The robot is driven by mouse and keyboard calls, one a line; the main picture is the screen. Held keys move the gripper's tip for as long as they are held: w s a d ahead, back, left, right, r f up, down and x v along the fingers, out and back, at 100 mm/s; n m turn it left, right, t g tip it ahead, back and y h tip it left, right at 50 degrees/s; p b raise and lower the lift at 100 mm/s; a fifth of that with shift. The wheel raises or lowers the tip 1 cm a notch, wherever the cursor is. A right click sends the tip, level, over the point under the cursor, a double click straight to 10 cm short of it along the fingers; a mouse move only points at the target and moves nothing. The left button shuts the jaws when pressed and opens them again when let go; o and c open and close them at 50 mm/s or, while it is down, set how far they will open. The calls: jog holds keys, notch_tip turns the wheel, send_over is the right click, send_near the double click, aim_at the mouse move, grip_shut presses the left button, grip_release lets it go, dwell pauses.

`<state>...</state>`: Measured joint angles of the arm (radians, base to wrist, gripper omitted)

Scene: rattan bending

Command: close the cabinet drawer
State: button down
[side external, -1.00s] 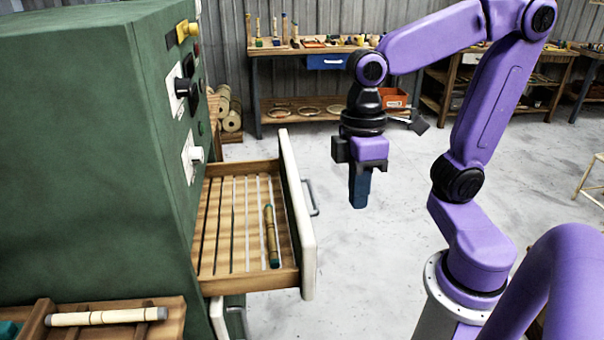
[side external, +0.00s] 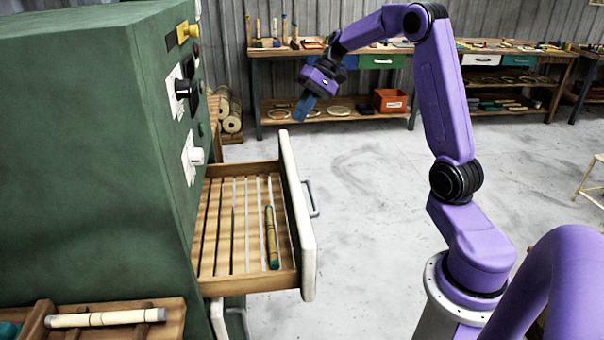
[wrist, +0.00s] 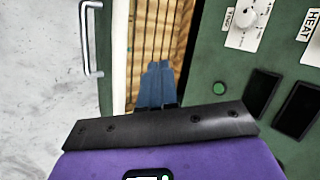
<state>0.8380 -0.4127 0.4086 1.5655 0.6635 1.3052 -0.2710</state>
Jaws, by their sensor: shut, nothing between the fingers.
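The green cabinet (side external: 80,150) stands at the left in the side view. Its drawer (side external: 210,283) is pulled out to the right, with a slatted wooden floor and a cream-edged front panel (side external: 308,240). A metal handle (side external: 312,198) is on the outer face of the front; it also shows at the left of the wrist view (wrist: 88,40). A rattan piece (side external: 271,237) with green ends lies in the drawer. My gripper (side external: 303,108) is shut and empty, beyond and above the drawer, tilted down to the left. In the wrist view its blue fingers (wrist: 158,85) appear over the drawer's slats.
Cabinet knobs (side external: 193,155) face the drawer side. A wooden tray (side external: 165,325) with a rattan piece stands at the front left. A workbench (side external: 350,98) with an orange bin (side external: 390,101) is at the back.

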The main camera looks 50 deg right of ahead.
jog(key=d+f+m+t, duration=0.2)
jog(key=d+m+t, duration=0.25)
jog(key=d, duration=1.45)
notch_tip(320, 180, down, 18)
jog(key=a+r+x, duration=0.1)
jog(key=x, duration=1.2)
jog(key=shift+w+a+r, duration=0.15)
jog(key=shift+w+a, duration=0.05)
jog(key=shift+w, duration=0.3)
jog(key=shift+a, duration=0.1)
